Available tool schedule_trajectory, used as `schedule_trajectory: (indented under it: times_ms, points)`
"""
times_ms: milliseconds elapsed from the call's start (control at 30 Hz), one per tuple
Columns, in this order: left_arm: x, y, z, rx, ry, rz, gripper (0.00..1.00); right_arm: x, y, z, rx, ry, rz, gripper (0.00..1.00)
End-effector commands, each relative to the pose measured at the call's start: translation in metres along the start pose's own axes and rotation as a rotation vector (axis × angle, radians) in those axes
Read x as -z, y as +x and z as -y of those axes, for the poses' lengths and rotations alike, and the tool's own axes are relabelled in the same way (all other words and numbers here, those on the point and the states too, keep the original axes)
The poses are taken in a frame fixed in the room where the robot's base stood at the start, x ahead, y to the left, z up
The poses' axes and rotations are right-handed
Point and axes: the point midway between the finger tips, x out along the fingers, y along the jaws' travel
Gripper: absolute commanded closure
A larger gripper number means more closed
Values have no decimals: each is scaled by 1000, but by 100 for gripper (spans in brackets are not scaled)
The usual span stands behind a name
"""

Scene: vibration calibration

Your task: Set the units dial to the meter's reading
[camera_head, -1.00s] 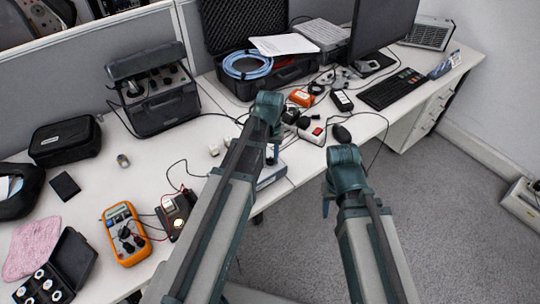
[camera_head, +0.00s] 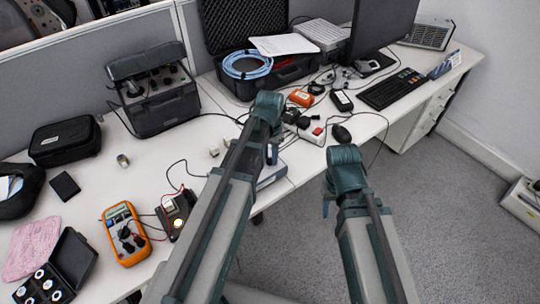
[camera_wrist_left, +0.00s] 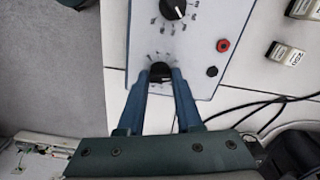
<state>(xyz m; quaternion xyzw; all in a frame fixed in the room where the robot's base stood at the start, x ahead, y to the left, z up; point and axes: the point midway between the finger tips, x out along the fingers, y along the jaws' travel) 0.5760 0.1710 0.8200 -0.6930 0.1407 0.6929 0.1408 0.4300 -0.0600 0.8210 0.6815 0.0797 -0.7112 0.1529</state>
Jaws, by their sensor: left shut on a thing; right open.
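The calibrator box, with a pale panel, lies under my left arm in the head view (camera_head: 272,176), mostly hidden. In the left wrist view its panel (camera_wrist_left: 194,55) carries two black dials with printed marks around them. My left gripper (camera_wrist_left: 160,78) is shut on the nearer dial (camera_wrist_left: 160,70); its pointer and setting are too small to read. The other dial (camera_wrist_left: 172,8) is farther up the panel, cut by the frame edge. The orange meter (camera_head: 125,234) lies at the lower left with leads plugged in; its display is unreadable. My right gripper (camera_head: 326,207) is open, mostly hidden by its arm.
A red socket (camera_wrist_left: 223,45) and a black socket (camera_wrist_left: 212,71) sit beside the dials. Labelled blocks (camera_wrist_left: 285,53) stand right of the box, with black cables nearby.

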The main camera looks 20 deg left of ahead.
Motion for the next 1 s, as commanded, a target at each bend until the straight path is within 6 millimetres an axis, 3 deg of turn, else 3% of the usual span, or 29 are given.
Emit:
schedule_trajectory:
  times_ms: [300, 333, 500, 1000]
  points:
    - [0, 0, 0, 0, 1, 1, 100, 0, 0, 0, 0, 0, 0, 50]
    - [0, 0, 0, 0, 0, 1, 62, 0, 0, 0, 0, 0, 0, 50]
    - [0, 0, 0, 0, 0, 0, 35, 0, 0, 0, 0, 0, 0, 50]
    - [0, -9, 0, 0, 0, 0, 35, 0, -9, -1, 0, 0, 0, 50]
